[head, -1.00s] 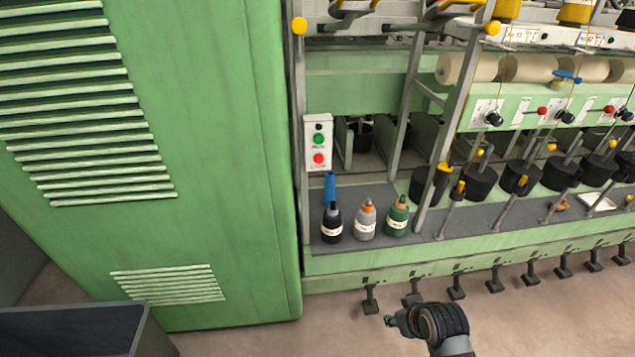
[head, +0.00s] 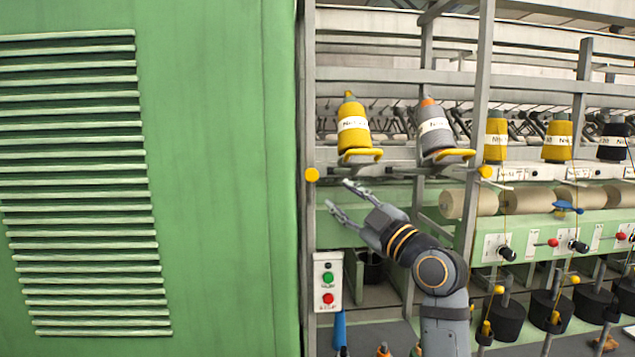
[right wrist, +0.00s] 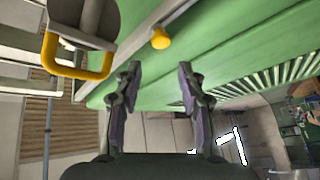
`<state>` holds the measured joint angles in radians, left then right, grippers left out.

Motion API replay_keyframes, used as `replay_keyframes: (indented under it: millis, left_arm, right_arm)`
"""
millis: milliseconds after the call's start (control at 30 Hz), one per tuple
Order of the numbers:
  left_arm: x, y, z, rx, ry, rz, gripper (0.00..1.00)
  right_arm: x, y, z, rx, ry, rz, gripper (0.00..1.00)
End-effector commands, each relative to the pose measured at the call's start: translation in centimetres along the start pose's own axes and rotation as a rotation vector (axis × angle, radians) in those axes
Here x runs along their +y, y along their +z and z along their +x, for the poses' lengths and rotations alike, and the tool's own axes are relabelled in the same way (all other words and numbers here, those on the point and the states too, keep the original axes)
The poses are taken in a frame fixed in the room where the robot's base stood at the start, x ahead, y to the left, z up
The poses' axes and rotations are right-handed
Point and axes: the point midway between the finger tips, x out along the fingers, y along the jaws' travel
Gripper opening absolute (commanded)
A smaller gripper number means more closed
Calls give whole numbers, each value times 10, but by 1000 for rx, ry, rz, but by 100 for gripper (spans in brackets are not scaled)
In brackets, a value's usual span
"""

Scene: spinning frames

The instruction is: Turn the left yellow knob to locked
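The left yellow knob (head: 312,175) is a small round knob on the grey upright post beside the green cabinet. A second yellow knob (head: 486,171) sits on a post further right. My right gripper (head: 340,197) is open and empty, its fingers pointing left toward the left knob, just right of and slightly below it in the head view. In the right wrist view the knob (right wrist: 160,39) lies beyond the open fingertips (right wrist: 160,75), roughly between them and apart from them. My left gripper is not in view.
A large green cabinet (head: 215,190) fills the left. Yellow (head: 353,145) and grey (head: 434,143) bobbins stand on yellow-looped holders above my gripper. A switch box (head: 327,281) with green and red buttons is below it.

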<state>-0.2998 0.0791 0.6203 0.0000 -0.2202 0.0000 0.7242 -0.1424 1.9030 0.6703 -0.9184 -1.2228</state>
Motion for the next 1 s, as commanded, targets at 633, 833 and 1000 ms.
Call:
replay_keyframes:
  millis: [633, 833, 1000]
  left_arm:
    - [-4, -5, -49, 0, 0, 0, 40]
    - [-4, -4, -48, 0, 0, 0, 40]
    - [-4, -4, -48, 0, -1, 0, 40]
  right_arm:
    - [0, 0, 100, -2, -1, 1, 40]
    - [-1, 1, 100, -2, -1, 1, 40]
    - [-1, 1, 100, -3, -1, 1, 22]
